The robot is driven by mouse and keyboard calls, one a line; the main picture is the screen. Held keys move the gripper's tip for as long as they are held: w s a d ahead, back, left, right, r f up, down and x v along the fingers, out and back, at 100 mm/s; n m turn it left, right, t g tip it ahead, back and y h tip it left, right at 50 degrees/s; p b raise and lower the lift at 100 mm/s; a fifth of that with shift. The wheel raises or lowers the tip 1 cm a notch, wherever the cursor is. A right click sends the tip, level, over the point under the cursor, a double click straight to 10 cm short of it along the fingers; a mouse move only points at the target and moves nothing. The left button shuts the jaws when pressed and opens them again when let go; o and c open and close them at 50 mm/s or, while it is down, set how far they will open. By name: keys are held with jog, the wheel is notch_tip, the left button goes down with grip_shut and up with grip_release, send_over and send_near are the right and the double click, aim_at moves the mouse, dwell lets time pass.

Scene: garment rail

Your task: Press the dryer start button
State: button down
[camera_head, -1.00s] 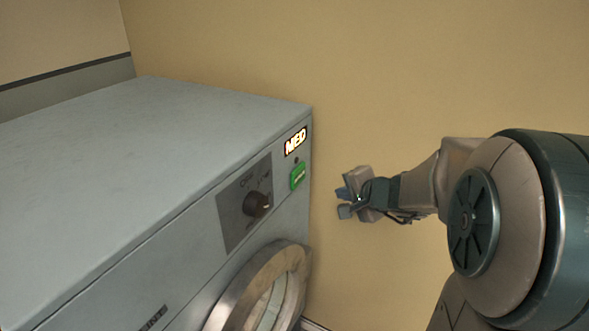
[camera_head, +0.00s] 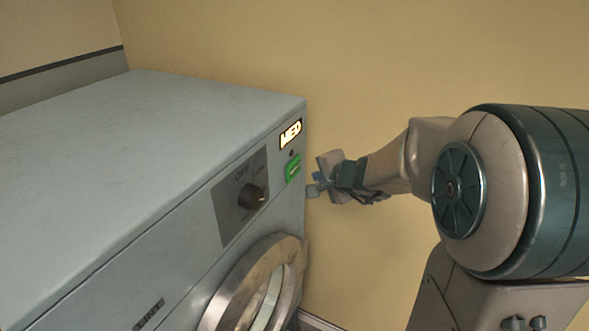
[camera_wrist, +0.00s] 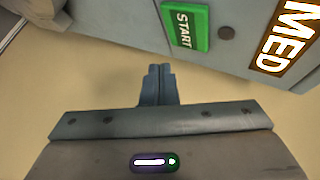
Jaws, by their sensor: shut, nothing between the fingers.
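The dryer (camera_head: 130,170) is a grey box at the left of the head view. Its green start button (camera_head: 293,168) is near the right end of the front panel. In the wrist view the green button (camera_wrist: 186,27) reads START and lies just beyond my fingertips, slightly to the right. My gripper (camera_head: 313,185) is just right of the dryer's front edge, close to the button and a little below it in the head view. In the wrist view my gripper (camera_wrist: 158,70) has its fingers together with nothing between them. A gap shows between the fingertips and the button.
A lit MED display (camera_head: 291,133) sits above the button; it also shows in the wrist view (camera_wrist: 284,38). A dark knob (camera_head: 251,196) is left of the button, and the round door (camera_head: 235,290) is below. The tan wall (camera_head: 400,60) stands behind.

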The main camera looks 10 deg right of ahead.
aim_at(298, 172)
jog(key=shift+w+a+b, duration=0.55)
jog(key=shift+w+a, duration=0.4)
jog(key=shift+a, duration=0.3)
dwell(1.2)
jog(key=shift+w+a+b, duration=0.2)
jog(key=shift+a+b, duration=0.1)
jog(key=shift+a, duration=0.05)
